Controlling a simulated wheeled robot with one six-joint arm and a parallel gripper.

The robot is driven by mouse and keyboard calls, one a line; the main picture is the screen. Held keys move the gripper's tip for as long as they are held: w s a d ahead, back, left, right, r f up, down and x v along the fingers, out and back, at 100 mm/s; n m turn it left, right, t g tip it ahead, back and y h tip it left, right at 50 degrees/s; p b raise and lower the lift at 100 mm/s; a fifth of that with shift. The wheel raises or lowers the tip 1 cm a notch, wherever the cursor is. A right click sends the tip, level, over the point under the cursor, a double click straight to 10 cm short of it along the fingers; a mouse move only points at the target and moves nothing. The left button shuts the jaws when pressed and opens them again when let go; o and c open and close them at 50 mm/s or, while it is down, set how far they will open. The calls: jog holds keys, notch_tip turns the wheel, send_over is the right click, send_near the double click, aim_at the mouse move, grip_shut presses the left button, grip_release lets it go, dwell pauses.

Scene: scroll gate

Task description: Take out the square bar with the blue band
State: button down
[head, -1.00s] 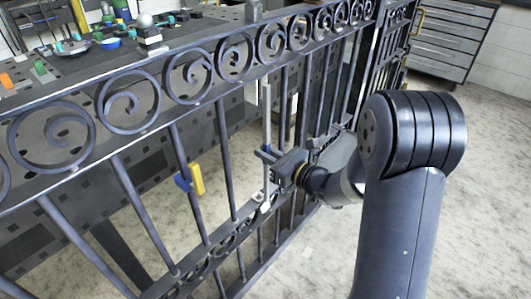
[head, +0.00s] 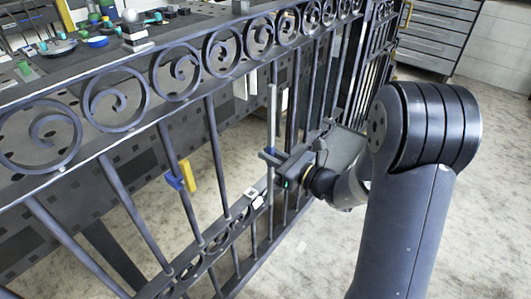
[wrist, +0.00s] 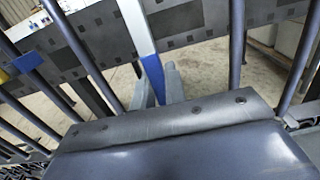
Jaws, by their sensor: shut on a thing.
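The pale square bar with the blue band (wrist: 135,20) stands near upright between the two fingers of my gripper (wrist: 158,82) in the wrist view. Its blue band shows right at the fingers. In the head view the bar (head: 272,108) is a thin light upright beside the gate (head: 205,84), and my gripper (head: 270,157) is shut on it around mid-height. The bar's upper end shows below the gate's top rail, apart from it. Its lower end is hard to make out near the lower scroll rail.
A blue and yellow clip-like piece (head: 188,175) sits on a gate bar to the left. A small white block (head: 256,197) is at the lower rail. Dark gate bars stand on both sides of my gripper. A cluttered workbench (head: 190,33) stands behind the gate.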

jog(key=v, duration=0.7)
jog(key=shift+s+d, duration=0.25)
dwell(0.6)
